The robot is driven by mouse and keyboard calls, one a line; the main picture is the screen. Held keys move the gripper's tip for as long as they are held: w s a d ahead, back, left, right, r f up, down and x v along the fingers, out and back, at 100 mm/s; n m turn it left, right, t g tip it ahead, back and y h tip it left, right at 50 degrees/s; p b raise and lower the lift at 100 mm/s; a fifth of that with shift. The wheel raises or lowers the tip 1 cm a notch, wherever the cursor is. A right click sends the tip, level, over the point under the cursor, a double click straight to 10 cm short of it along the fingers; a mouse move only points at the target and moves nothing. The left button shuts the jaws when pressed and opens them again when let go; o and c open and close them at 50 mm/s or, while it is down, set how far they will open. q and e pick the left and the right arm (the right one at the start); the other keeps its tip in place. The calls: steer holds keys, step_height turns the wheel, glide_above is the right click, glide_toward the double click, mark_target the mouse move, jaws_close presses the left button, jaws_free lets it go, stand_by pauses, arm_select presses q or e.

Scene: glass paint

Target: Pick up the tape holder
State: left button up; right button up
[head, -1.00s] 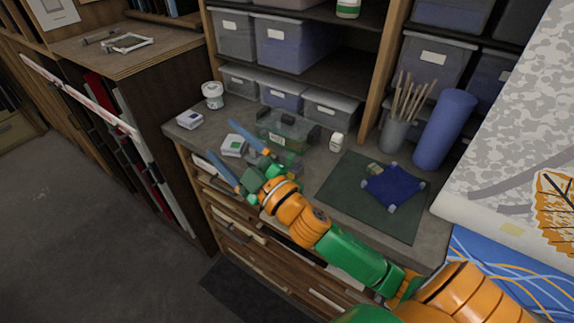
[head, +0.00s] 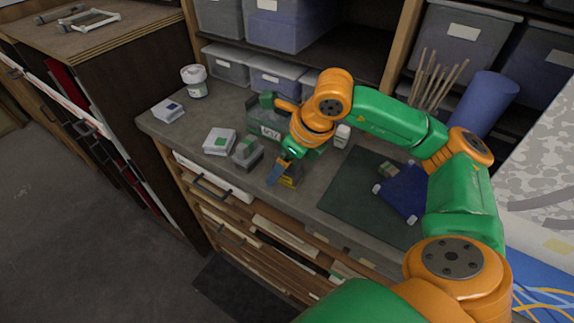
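My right arm reaches over the grey worktop from the right in the head view. Its gripper (head: 281,171) points down near the front edge; one blue finger shows and the other is hidden. A small yellow and dark object (head: 292,178) is right beside that finger, partly covered; it may be the tape holder. I cannot tell whether the gripper touches or grips it. A grey-green block-like item (head: 247,153) stands just left of the gripper. A translucent green labelled container (head: 267,131) is behind it, partly hidden by my arm. My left gripper is not in view.
White boxes (head: 219,141) (head: 168,111) and a white jar (head: 194,81) stand to the left. A small white bottle (head: 342,136) is close behind my arm. A green mat (head: 345,192) with blue cloth (head: 404,192) lies right. Grey bins (head: 278,77) line the back.

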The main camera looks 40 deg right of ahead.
steer(key=shift+w+d+f, duration=0.1)
steer(key=shift+w+f, duration=0.25)
steer(key=shift+f, duration=0.3)
steer(key=shift+s+r, duration=0.1)
steer(key=shift+s, duration=0.05)
steer(key=c, duration=0.6)
jaws_close()
step_height(320, 180, up, 3)
steer(key=shift+f, duration=0.15)
steer(key=s+a+r+b, duration=0.1)
steer(key=s+a+r, duration=0.6)
steer(key=a+r, duration=0.3)
steer(key=shift+s+a+r, duration=0.15)
steer(key=shift+s+a, duration=0.15)
steer(key=shift+a, duration=0.65)
